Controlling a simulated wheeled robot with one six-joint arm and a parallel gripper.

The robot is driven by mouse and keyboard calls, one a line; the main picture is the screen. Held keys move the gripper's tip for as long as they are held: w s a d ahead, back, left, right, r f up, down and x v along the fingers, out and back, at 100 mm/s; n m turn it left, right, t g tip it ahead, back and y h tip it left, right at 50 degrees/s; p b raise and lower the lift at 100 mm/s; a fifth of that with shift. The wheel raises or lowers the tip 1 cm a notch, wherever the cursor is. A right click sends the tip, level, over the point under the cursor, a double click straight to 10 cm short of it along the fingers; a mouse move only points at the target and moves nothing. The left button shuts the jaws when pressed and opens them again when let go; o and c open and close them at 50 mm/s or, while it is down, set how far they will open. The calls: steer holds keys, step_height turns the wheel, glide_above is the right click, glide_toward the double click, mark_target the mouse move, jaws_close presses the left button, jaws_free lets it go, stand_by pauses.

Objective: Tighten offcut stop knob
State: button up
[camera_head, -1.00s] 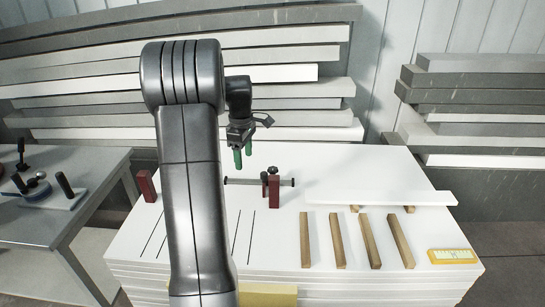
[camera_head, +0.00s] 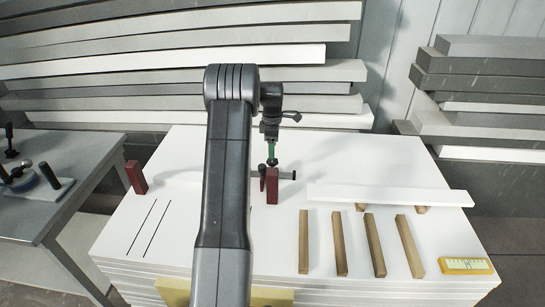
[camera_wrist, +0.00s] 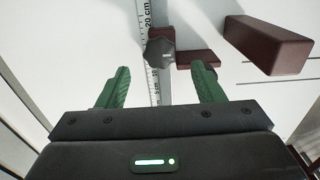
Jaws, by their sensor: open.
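The dark lobed knob (camera_wrist: 160,52) shows in the wrist view, seen from above on a ruled bar (camera_wrist: 154,88). A dark red stop piece (camera_wrist: 198,58) lies just right of it. My gripper (camera_wrist: 160,69) is open, with one green finger either side of the knob's line and the knob slightly ahead of the tips. No finger visibly touches it. In the head view my gripper (camera_head: 271,152) points down over the stop, close above the red block (camera_head: 272,187). The bar's right end (camera_head: 287,175) shows there; my arm hides its left part.
A white board (camera_head: 390,194) lies to the right on the white stack, above several wooden strips (camera_head: 374,246). A yellow gauge (camera_head: 465,266) is at the right front corner. Another red block (camera_head: 136,177) stands at left. A grey side table (camera_head: 55,205) holds tools.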

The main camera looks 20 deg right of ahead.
mark_target(272, 165)
steer(key=shift+f, duration=2.7)
steer(key=c, duration=1)
steer(key=shift+o, duration=0.2)
